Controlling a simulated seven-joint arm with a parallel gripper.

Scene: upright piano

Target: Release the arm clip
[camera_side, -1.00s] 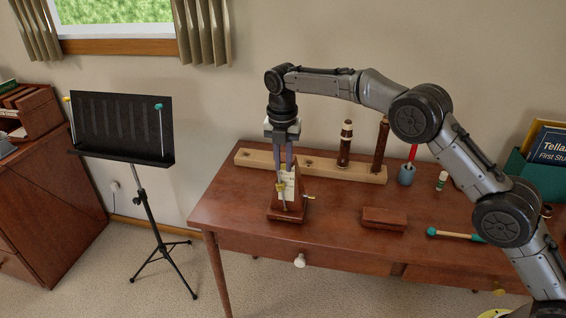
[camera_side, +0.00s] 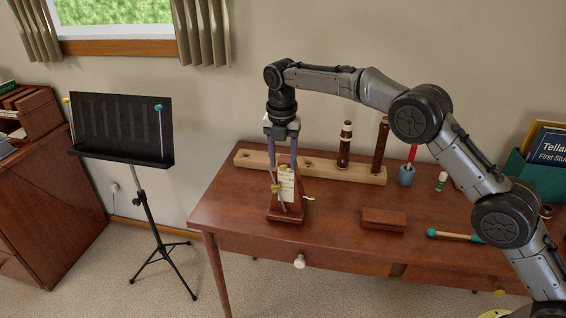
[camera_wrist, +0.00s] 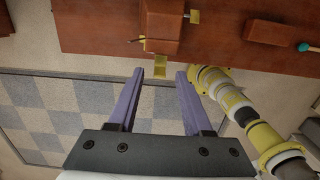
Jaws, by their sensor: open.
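A reddish-brown wooden metronome (camera_side: 287,214) stands upright near the desk's front edge, with a pale scale plate (camera_side: 287,186) on its face. Its thin arm carries a brass weight (camera_side: 276,188) and leans left. The arm clip is too small to make out surely. My gripper (camera_side: 284,183) is open and empty, pointing down around the metronome's upper part. In the wrist view, the fingers (camera_wrist: 168,73) are spread apart, a brass piece (camera_wrist: 160,68) shows between their tips, and the wooden body (camera_wrist: 162,25) is beyond them.
A brass key (camera_side: 309,198) sticks out at the metronome's right. Behind is a pale wooden rack (camera_side: 370,174) with dark woodwind parts. A wooden block (camera_side: 384,219) and a teal-headed mallet (camera_side: 455,235) lie to the right. A black music stand (camera_side: 122,130) stands left of the desk.

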